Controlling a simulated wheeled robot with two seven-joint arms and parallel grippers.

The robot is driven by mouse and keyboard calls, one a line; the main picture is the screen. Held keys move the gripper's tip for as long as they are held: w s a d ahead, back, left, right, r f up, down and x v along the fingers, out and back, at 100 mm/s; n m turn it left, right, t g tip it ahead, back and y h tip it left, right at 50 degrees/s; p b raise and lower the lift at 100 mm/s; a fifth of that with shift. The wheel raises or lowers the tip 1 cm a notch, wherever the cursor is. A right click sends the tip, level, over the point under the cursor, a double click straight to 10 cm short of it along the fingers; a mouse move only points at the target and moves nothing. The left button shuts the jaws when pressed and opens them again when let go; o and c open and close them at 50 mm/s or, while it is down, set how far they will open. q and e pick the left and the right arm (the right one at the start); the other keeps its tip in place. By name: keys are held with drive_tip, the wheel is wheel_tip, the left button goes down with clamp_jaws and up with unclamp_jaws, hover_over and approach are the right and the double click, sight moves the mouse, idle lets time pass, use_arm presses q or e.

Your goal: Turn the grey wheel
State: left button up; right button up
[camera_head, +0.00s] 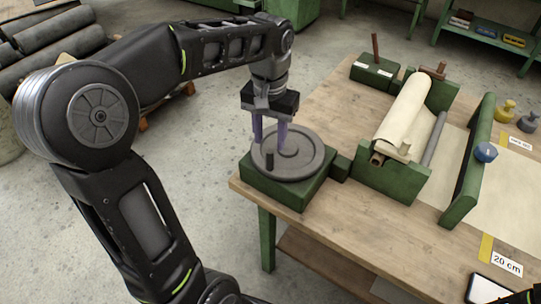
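The grey wheel (306,160) lies flat on a green base (285,190) at the table's near left corner. My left gripper (270,142) points down over the wheel's back left part, behind the knob. Its two purple fingers are apart with nothing visible between them. I cannot tell whether the tips touch the wheel. The gripper hides part of the wheel's back rim.
A green roller stand (392,183) with a cream sheet roll (405,112) stands right of the wheel. A green upright plate (468,170) is farther right. A green block with a brown lever (375,68) is behind. A phone (490,290) lies front right.

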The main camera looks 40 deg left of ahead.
sight(270, 169)
use_arm(q)
wheel_tip(270, 169, down, 7)
drive_tip(key=shift+f, duration=0.2)
drive_tip(key=shift+c, duration=0.4)
clamp_jaws()
idle(1.2)
